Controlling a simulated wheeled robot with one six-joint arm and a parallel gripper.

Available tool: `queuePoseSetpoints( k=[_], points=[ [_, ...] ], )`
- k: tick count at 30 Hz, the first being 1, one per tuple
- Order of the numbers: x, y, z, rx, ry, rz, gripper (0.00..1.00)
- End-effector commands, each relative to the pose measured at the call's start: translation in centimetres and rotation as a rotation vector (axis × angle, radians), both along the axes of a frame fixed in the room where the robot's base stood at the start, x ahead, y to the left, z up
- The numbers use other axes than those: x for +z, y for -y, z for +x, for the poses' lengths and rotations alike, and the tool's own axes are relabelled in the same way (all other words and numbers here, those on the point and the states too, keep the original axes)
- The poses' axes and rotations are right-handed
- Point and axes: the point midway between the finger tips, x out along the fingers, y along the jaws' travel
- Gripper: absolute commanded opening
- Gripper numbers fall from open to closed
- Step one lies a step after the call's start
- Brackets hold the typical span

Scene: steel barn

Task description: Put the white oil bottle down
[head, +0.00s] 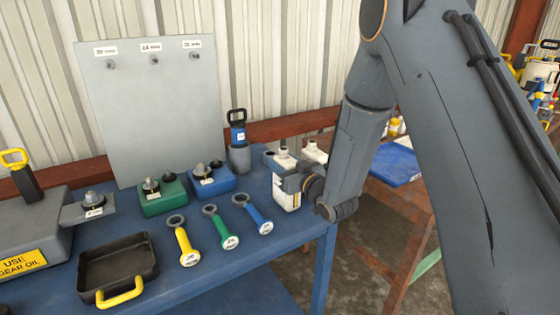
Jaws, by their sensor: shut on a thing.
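I cannot tell whether the bottle's base touches the table. A second white bottle or container (314,151) shows just behind my gripper, partly hidden.
Yellow, green and blue wrenches lie in front. A black tray (119,262) is at front left. A wooden table (402,196) stands right.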

Motion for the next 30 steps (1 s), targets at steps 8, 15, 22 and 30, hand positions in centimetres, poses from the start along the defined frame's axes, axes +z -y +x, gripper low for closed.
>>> queuePoseSetpoints(
  k=[8,15,22,30],
  points=[
    [-0.3,0.0,0.0,0.000,-0.001,-0.001,0.62],
    [-0.3,0.0,0.0,0.000,-0.001,-0.001,0.62],
    [-0.1,0.7,-0.8,-0.001,-0.002,0.000,0.62],
    [-0.2,3.8,-5.3,-0.003,-0.002,0.000,0.62]
  ],
)
